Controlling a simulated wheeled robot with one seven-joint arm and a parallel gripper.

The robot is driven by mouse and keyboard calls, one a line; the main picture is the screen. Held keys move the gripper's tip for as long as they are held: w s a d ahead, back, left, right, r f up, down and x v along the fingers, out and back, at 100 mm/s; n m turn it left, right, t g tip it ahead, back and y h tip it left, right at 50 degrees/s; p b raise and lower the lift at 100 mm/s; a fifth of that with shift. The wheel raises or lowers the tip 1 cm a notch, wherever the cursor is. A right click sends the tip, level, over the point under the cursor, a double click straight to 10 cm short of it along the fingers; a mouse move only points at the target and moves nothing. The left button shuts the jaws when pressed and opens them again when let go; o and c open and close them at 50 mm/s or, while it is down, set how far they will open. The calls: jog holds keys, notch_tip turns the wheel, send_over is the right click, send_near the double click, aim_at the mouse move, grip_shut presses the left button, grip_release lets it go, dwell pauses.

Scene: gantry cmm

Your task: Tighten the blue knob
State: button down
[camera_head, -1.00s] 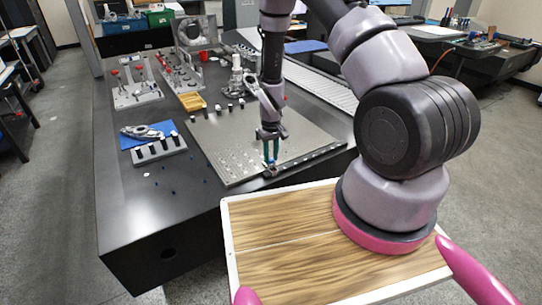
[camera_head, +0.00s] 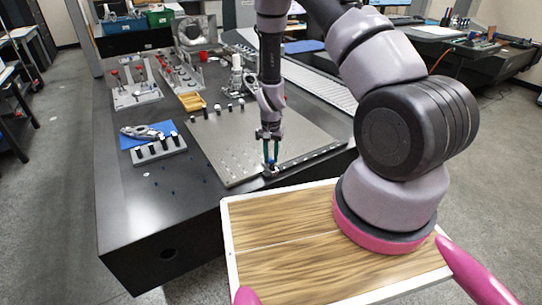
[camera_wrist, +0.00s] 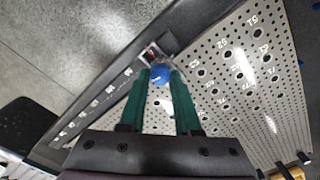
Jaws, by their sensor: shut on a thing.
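The blue knob (camera_wrist: 159,74) sits on a small metal fixture (camera_wrist: 153,53) at the edge of the perforated metal plate (camera_wrist: 245,85). In the wrist view its round top shows between the tips of two green fingers. In the head view my gripper (camera_head: 271,160) points straight down at the near edge of the plate (camera_head: 225,150), and the knob is a tiny blue spot (camera_head: 271,164) between the fingertips. My gripper, also in the wrist view (camera_wrist: 160,80), is shut on the knob. The knob's lower part and thread are hidden.
A black table (camera_head: 130,205) carries the plate. To the left are a blue mat with a metal part (camera_head: 148,132), a rack of black-and-white pieces (camera_head: 160,148) and a yellow tray (camera_head: 192,101). Fixtures with red knobs (camera_head: 135,85) stand farther back.

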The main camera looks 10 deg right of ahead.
aim_at(271, 159)
dwell(0.3)
jog(key=c, duration=0.6)
grip_release()
jog(key=shift+r, duration=0.15)
notch_tip(271, 159, up, 11)
jog(key=shift+f, duration=0.2)
